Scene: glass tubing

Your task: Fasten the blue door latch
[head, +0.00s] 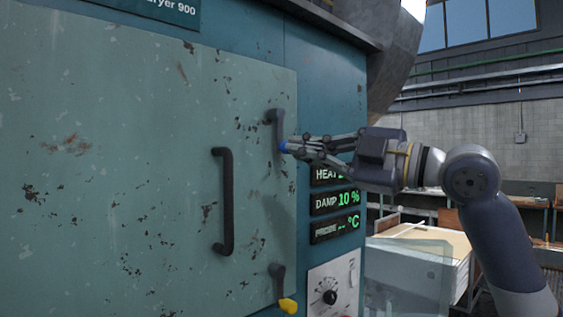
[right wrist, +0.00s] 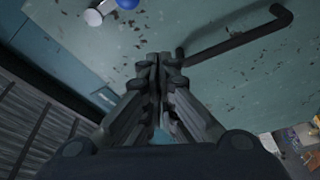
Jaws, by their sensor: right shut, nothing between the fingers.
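The blue-tipped latch (head: 276,125) is at the upper right edge of the green door (head: 120,150). Its dark arm hangs down from its pivot, tilted slightly right, ending in the blue tip (head: 284,146). My right gripper (head: 287,147) is shut and empty, its fingertips level with the blue tip in the head view. In the right wrist view the shut fingertips (right wrist: 158,58) point at the door, and the blue tip (right wrist: 128,3) is at the top edge, apart from them in the picture. I cannot tell whether they touch. My left gripper is out of view.
A dark door handle (head: 227,200) is left of the latch and also shows in the right wrist view (right wrist: 240,38). A yellow-tipped latch (head: 287,304) is below. Display panels (head: 334,202) and a dial (head: 330,297) are at right, near my right forearm. A workbench stands behind.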

